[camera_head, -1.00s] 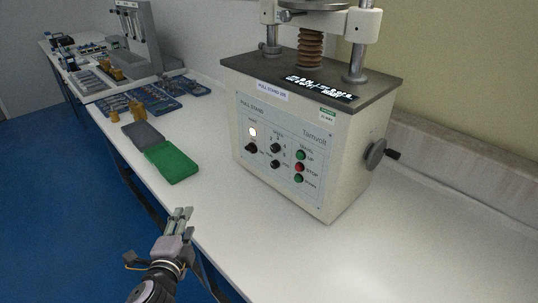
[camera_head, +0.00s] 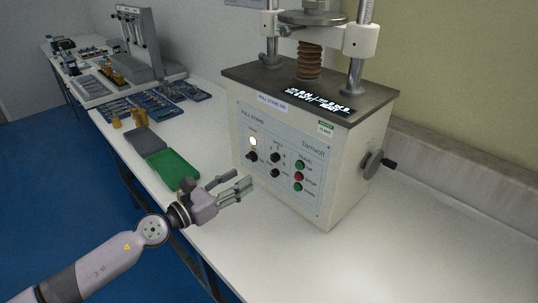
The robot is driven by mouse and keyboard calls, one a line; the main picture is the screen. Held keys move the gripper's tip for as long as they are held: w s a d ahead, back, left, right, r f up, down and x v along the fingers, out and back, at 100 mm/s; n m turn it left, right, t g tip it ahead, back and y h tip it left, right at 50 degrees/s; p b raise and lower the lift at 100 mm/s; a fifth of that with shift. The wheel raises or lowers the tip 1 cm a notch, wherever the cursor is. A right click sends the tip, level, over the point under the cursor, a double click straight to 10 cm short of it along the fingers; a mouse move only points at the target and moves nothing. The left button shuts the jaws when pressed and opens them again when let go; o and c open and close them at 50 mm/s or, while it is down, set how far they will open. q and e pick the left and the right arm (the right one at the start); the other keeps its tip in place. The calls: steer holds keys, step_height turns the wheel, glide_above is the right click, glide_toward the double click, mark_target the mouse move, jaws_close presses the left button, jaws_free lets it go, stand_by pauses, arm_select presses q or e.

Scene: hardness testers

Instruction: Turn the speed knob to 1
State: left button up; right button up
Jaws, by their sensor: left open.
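The pull stand (camera_head: 300,130) is a beige machine with a dark top plate, standing on the white bench. Its front panel has a lit white lamp (camera_head: 253,141), a black knob below the lamp (camera_head: 252,156), an upper middle black knob (camera_head: 275,157) and a lower middle black knob (camera_head: 275,173). The panel lettering is too small to tell which is the speed knob or where it points. My left gripper (camera_head: 244,187) is open and empty, in front of the panel's lower left and apart from the knobs. My right gripper is not in view.
Green and red buttons (camera_head: 298,177) line the panel's right. A crank handle (camera_head: 378,164) sticks out from the machine's right side. A green open case (camera_head: 172,168) lies left of my left gripper. Trays and another tester (camera_head: 138,45) stand farther back. The bench front right is clear.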

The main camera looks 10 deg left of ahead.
mark_target(273, 159)
arm_select(q)
steer(key=x, duration=1.1)
steer(key=shift+w+d+p, duration=0.2)
steer(key=shift+w+p, duration=0.1)
steer(key=shift+p, duration=0.1)
jaws_close()
